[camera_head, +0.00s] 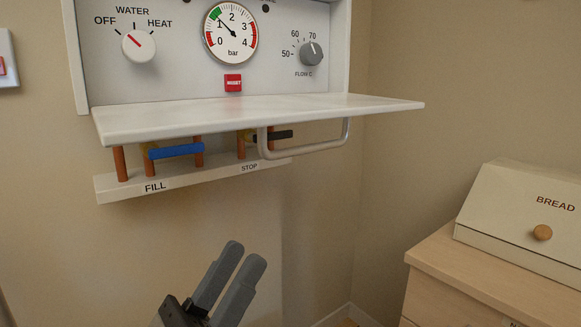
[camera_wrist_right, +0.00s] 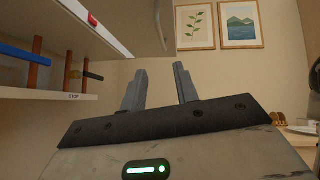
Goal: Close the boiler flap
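The boiler flap (camera_head: 250,115) is a white panel that hangs open, lying about level below the control panel (camera_head: 180,65). A grey metal loop handle (camera_head: 335,140) is on its underside at the right. My right gripper (camera_head: 243,254) is below the flap, apart from it and from the handle. Its two grey fingers are spread with nothing between them; the right wrist view also shows this gripper open (camera_wrist_right: 160,70). A pale panel, probably the flap, is above the fingers there. My left gripper is not in view.
A shelf (camera_head: 205,176) marked FILL and STOP, with copper pipes, a blue lever (camera_head: 175,151) and a black lever, sits below the flap. A bread box (camera_head: 520,220) stands on a wooden cabinet (camera_head: 480,290) at right. Two pictures (camera_wrist_right: 240,24) hang on the wall.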

